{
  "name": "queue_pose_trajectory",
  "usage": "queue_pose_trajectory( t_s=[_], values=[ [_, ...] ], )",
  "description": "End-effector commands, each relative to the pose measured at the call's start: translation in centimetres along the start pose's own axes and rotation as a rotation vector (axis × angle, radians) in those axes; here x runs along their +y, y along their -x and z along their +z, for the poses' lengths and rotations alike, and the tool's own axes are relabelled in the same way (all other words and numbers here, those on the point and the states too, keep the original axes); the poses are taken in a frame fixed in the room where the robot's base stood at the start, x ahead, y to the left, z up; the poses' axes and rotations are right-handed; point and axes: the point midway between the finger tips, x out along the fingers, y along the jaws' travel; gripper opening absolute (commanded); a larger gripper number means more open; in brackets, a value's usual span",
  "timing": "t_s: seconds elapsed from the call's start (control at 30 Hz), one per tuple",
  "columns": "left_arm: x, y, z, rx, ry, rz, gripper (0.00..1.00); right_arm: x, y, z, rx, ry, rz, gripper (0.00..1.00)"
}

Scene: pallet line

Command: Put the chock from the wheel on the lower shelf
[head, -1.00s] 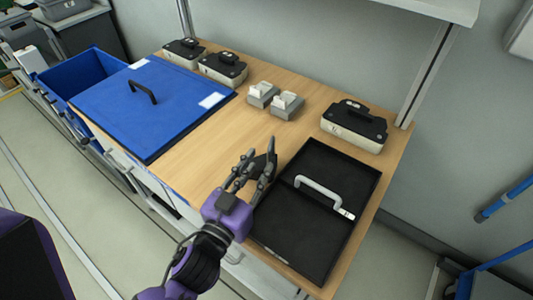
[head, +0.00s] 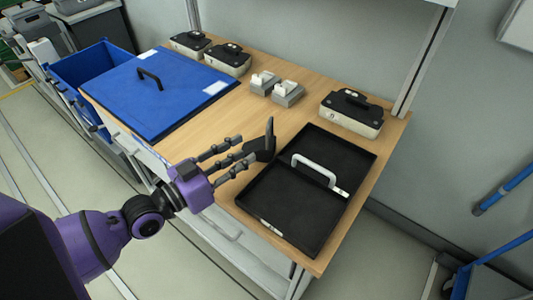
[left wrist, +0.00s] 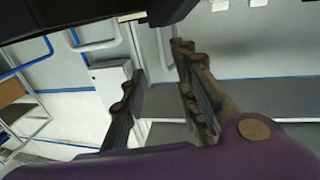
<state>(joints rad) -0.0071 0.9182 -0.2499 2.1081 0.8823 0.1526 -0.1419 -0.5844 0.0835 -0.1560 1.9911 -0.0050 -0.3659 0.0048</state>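My left gripper (head: 245,150) reaches in from the left, over the front edge of the workbench and left of the black tray. Its fingers are spread. A dark wedge-like piece (head: 264,145) shows at its fingertips; it may be the chock, and I cannot tell whether it is gripped. In the left wrist view the fingers (left wrist: 158,65) stand apart with wall showing between them. A black shape (left wrist: 80,18) crosses the top of that view. The wheel does not show clearly, and the lower shelf is mostly hidden. My right gripper is not in view.
The wooden workbench (head: 225,118) holds a black tray (head: 280,200) with a grey handle, a blue lid (head: 150,100), several black-and-white battery-like units (head: 350,112) and two grey blocks (head: 287,93). A blue bin (head: 85,67) stands left. Floor is clear in front.

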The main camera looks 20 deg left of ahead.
Motion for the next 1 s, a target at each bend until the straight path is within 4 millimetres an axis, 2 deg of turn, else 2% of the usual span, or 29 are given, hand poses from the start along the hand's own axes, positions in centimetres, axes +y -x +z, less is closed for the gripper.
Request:
queue_pose_trajectory(
  t_s=[0.17, 0.57, 0.73, 1.0],
  values=[
    [-0.3, -0.7, -0.6, 0.023, -0.041, -0.013, 0.28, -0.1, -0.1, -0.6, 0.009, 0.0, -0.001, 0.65],
    [-0.3, -5.9, -0.8, 0.025, -0.044, -0.011, 0.28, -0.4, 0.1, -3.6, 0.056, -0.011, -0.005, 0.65],
    [-0.3, -7.6, -0.5, 0.021, -0.044, -0.011, 0.28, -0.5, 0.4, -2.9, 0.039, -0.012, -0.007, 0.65],
    [-0.3, -7.8, -0.3, 0.018, -0.042, -0.011, 0.27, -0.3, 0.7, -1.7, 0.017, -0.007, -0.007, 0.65]
  ],
)
